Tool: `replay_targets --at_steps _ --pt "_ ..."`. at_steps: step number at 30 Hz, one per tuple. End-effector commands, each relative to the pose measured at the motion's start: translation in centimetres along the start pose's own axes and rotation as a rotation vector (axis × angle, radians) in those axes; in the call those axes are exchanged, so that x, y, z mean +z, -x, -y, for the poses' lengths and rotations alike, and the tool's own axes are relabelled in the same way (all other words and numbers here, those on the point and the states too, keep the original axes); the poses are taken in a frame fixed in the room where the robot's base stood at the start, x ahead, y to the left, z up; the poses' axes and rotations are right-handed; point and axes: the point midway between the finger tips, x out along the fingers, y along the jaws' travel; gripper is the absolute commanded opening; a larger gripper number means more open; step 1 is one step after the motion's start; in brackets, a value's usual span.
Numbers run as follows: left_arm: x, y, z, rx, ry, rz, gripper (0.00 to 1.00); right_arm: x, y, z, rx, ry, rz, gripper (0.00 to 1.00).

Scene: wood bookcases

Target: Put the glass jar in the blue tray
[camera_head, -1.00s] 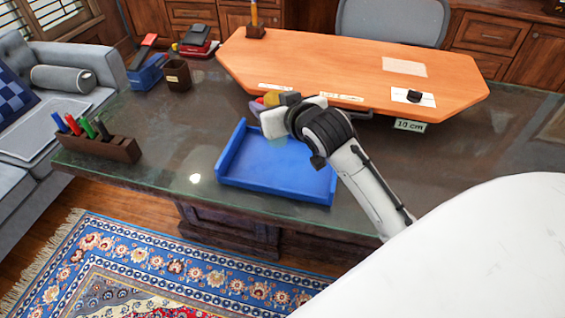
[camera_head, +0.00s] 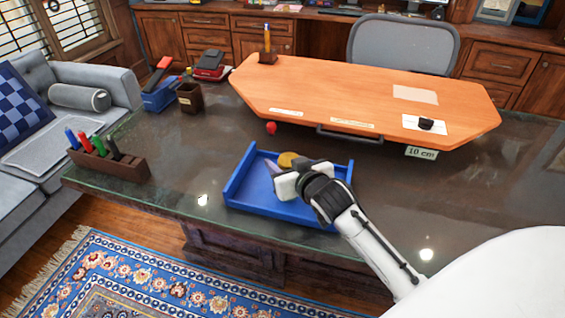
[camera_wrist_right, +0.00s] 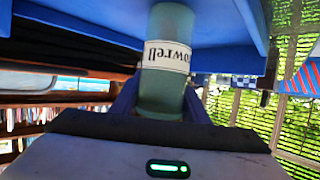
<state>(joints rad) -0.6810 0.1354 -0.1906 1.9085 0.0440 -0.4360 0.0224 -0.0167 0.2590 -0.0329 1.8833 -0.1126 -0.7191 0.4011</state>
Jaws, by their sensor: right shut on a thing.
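The glass jar (camera_wrist_right: 168,85) is greenish, with a white label that reads upside down in the right wrist view. Its yellow lid (camera_head: 288,160) shows in the head view. My right gripper (camera_head: 279,169) is shut on the jar and is over the blue tray (camera_head: 236,182), inside its outline. The right wrist view shows the jar between the two fingers, with the tray's blue floor and wall (camera_wrist_right: 215,58) behind it. Whether the jar's base touches the tray floor is hidden. My left gripper is not in view.
A raised orange wood board (camera_head: 330,95) stands behind the tray. A small red object (camera_head: 271,128) is at its front edge. A pen rack (camera_head: 105,163), a brown cup (camera_head: 190,97) and a blue box (camera_head: 160,96) stand to the left. Glass left of the tray is clear.

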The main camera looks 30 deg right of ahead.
Motion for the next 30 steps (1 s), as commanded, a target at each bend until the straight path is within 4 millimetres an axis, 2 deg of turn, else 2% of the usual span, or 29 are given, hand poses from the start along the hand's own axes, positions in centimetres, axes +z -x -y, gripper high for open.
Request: replay_targets --at_steps 5,6,9,20,23,30 --pt "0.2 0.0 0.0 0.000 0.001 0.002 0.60 0.2 -0.1 0.0 0.000 0.000 -0.003 0.15" --pt "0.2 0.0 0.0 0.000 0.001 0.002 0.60 0.3 -0.1 0.0 0.000 0.000 -0.001 0.44" --pt "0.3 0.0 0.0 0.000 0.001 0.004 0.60 0.3 -0.1 0.0 0.000 0.000 -0.001 0.59" --pt "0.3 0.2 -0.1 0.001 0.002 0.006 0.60 -0.2 0.1 0.0 0.000 0.001 -0.001 0.59" --pt "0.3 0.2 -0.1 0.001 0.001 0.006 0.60 0.0 1.2 0.0 -0.001 0.000 0.001 0.59" --pt "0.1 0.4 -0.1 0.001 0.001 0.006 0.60 0.0 6.3 0.0 0.000 -0.001 0.001 0.59"
